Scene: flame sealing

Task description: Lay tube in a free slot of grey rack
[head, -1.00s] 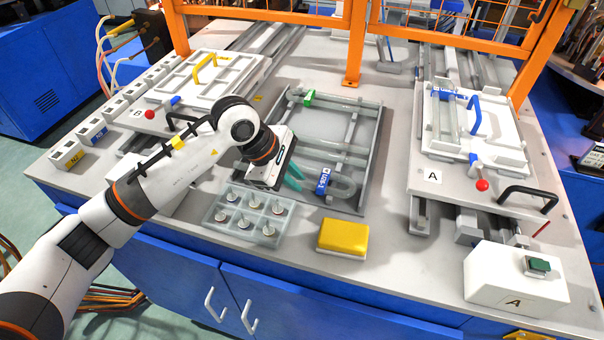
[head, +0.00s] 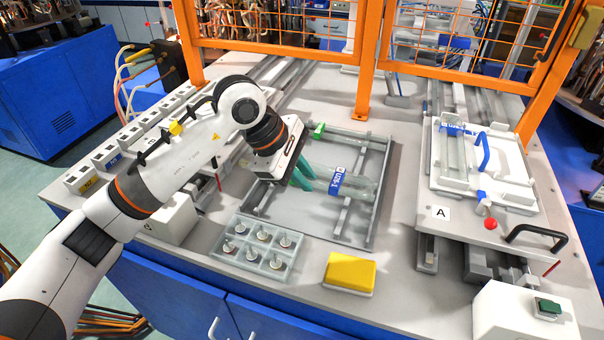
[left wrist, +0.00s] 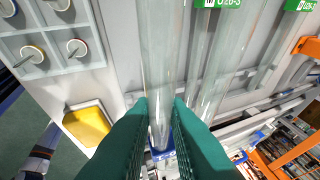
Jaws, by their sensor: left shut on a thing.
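My left gripper (head: 301,176) has green fingers and is shut on a clear glass tube (head: 364,192) with a blue label (head: 337,182). The tube points right across the grey rack (head: 371,226) in the head view; I cannot tell its height above it. In the left wrist view the held tube (left wrist: 157,65) runs between the green fingers (left wrist: 160,108). Beside it lies another clear tube (left wrist: 225,65) with a green label (left wrist: 215,4). A second green label (left wrist: 299,5) shows at the top right. My right gripper is out of view.
A grey tray with several round pieces (head: 248,270) and a yellow sponge-like block (head: 350,270) stand in front of the rack. A white fixture marked A (head: 480,170) is to the right. An orange fence (head: 365,75) stands behind.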

